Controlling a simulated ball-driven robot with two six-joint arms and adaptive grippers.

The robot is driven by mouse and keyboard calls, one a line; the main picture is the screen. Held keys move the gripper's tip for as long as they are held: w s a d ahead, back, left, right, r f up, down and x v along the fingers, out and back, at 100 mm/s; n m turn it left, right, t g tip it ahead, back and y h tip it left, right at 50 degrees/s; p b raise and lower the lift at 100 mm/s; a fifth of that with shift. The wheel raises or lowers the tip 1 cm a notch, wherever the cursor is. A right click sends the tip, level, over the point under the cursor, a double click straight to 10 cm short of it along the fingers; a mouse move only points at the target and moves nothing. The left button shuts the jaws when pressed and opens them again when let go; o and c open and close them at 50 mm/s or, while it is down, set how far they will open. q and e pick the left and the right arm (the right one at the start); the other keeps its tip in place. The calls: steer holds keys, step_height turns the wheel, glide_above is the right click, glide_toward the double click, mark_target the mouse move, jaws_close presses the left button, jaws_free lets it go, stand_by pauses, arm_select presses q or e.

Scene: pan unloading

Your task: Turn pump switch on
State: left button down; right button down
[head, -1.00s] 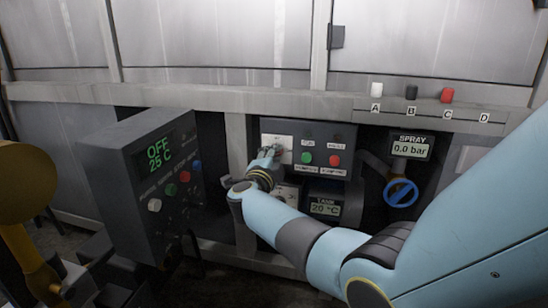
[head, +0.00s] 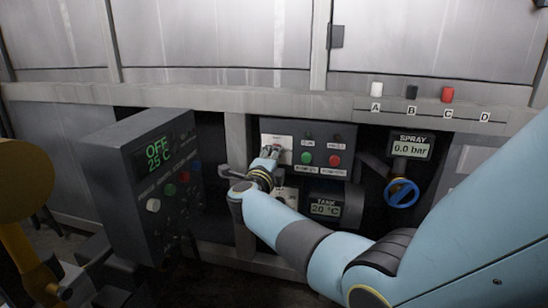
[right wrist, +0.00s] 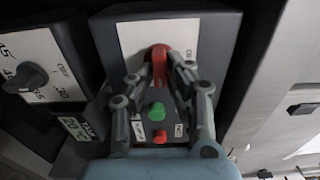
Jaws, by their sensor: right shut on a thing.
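The red switch handle (right wrist: 160,62) stands on a white plate (right wrist: 205,42) at the top of a dark control box (right wrist: 222,55) in the right wrist view. My right gripper (right wrist: 163,68) is shut on this handle, with one grey finger on each side. The fingers hide part of the handle. In the head view, my right gripper (head: 272,151) is at the left part of the control box (head: 318,131), in front of the white plate (head: 272,139). The plate's lettering is too small to read. My left gripper does not show.
A green button (head: 306,158) and a red button (head: 335,160) sit right of the gripper. A heater box (head: 120,150) reading OFF, 25 C stands left. The tank display (head: 325,209), spray display (head: 409,147) and blue valve wheel (head: 402,193) are nearby. A beam (head: 200,97) runs above.

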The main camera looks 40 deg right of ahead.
steer(key=shift+f, duration=0.15)
steer(key=c, duration=1.3)
jaws_free()
steer(key=shift+a, duration=0.1)
steer(key=v, duration=0.7)
steer(key=shift+s+a, duration=0.1)
steer(key=shift+s, duration=0.1)
